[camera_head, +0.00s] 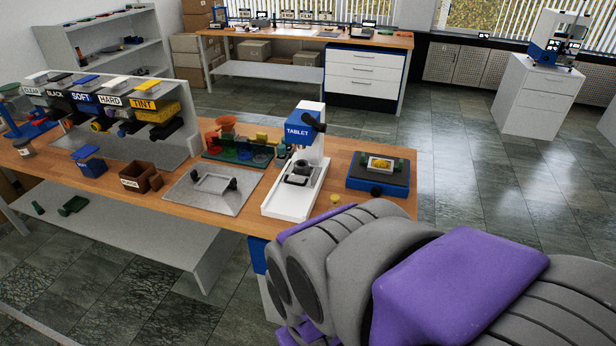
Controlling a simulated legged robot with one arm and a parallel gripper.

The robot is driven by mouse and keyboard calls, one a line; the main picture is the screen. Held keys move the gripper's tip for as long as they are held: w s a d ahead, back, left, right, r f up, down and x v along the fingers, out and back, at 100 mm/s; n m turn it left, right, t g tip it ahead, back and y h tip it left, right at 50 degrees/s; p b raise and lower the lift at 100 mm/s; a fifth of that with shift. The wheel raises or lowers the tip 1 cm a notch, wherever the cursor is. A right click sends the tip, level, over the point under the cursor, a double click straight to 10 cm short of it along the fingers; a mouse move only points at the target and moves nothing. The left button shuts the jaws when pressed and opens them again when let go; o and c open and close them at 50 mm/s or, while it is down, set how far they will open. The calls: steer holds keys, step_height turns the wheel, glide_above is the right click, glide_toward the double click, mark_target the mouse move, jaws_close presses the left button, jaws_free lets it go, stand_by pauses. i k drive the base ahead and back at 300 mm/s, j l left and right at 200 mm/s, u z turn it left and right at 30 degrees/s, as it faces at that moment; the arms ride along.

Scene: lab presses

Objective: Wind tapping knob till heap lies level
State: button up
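A low blue box with a dark top (362,184) stands at the right end of the wooden bench. On it sits a small pale frame (371,160) holding a yellow heap (381,164); its surface is too small to judge as level or mounded. A dark round knob (376,191) sits on the box's front side. My grey and purple arm fills the lower right, in front of the bench. My gripper's fingers do not show, and nothing visible touches the knob.
The white and blue TABLET press (299,131) stands left of the blue box. A small yellow disc (334,198) lies between them. Further left are a grey metal plate (237,199) and a brown box (139,177). Open floor (450,150) lies right of the bench.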

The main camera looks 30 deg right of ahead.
mark_target(376, 191)
steer(key=z, duration=1.4)
